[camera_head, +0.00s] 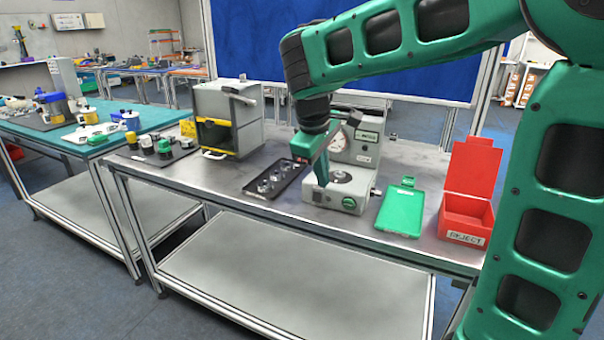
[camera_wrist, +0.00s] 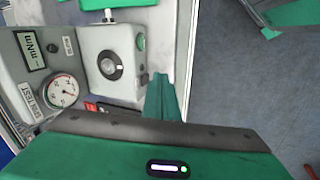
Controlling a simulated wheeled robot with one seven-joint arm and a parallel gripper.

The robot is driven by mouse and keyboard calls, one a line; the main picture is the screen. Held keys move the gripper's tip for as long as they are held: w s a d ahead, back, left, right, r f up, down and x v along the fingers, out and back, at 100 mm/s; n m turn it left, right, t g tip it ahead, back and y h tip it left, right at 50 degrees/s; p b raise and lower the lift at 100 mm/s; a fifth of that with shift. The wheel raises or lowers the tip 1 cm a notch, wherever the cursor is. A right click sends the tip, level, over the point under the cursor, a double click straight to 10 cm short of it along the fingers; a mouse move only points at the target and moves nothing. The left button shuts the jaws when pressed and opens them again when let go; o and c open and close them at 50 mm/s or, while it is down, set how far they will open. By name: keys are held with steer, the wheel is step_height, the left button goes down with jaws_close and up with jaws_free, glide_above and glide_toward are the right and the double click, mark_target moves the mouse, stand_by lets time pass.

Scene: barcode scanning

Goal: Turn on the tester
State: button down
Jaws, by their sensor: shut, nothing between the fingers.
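The tester (camera_head: 362,150) is a grey machine on the metal workbench, with a dial gauge and a low front base. In the wrist view its gauge (camera_wrist: 62,92), round black-and-silver seat (camera_wrist: 110,65) and green round button (camera_wrist: 140,42) show. The green button also shows on the base front in the head view (camera_head: 349,203). My gripper (camera_head: 321,180) is shut and empty, pointing down at the left of the base. In the wrist view its fingertips (camera_wrist: 160,80) appear beside the base, near the button's side. I cannot tell whether they touch the tester.
A black tray (camera_head: 262,190) with metal parts lies left of the tester. A green tray (camera_head: 399,219) and a red REJECT box (camera_head: 466,233) stand to its right. A grey box machine (camera_head: 228,112) stands further left. Bare bench (camera_head: 300,212) shows along the front edge.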

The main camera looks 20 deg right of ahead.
steer(key=s+d+f+m+g, duration=0.15)
steer(key=s+d+m, duration=0.25)
steer(key=s+d, duration=0.5)
steer(key=s+d+f+m+y, duration=0.1)
steer(key=s+f+m, duration=0.2)
steer(key=s, duration=0.7)
steer(key=s+d+f+m+y, duration=0.2)
steer(key=s+f+m, duration=0.2)
steer(key=s, duration=0.6)
steer(key=m+g, duration=0.1)
steer(key=m, duration=0.1)
steer(key=shift+s+d+f+m, duration=0.15)
steer(key=shift+s+f+m, duration=0.15)
steer(key=shift+s, duration=0.1)
